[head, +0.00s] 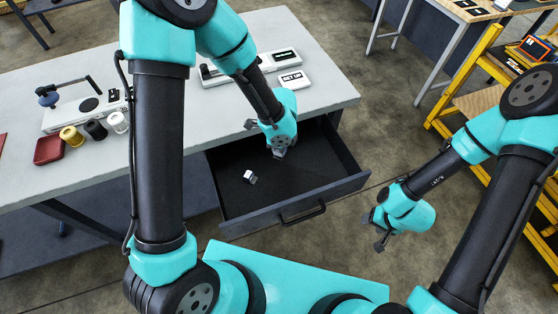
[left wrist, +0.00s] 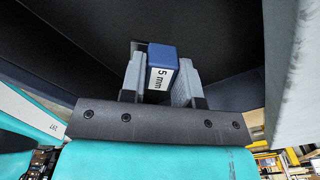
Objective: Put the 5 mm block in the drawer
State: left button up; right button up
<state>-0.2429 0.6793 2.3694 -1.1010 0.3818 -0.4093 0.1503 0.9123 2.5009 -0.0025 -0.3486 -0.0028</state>
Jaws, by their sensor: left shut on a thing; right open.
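The drawer (head: 335,192) is open under the table, with a dark inside and a handle on its front. My left gripper (head: 279,153) reaches down into or just above the drawer, near its back. In the left wrist view my left gripper (left wrist: 162,85) is shut on the 5 mm block (left wrist: 163,62), a blue block with a white label reading "5 mm". In the head view the block is mostly hidden by the gripper, and I cannot tell whether it touches the drawer floor. My right gripper (head: 377,230) is open and empty, right of the drawer.
A small white-and-dark object (head: 249,177) lies in the drawer, left of my left gripper. On the table (head: 180,155) stand a white-based device (head: 85,112), several spools, a red tray (head: 49,150) and a white labelled box (head: 292,79). The drawer's front half is clear.

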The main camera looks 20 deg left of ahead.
pick_arm(q)
jog(key=shift+f, duration=0.1)
send_over(280, 168)
jog(key=shift+w+f, duration=0.1)
jog(key=shift+f, duration=2.9)
jog(key=shift+f, duration=1.9)
jog(key=o, duration=1)
jog(key=shift+f, duration=0.1)
jog(key=shift+c, duration=0.2)
jog(key=shift+r, duration=6.15)
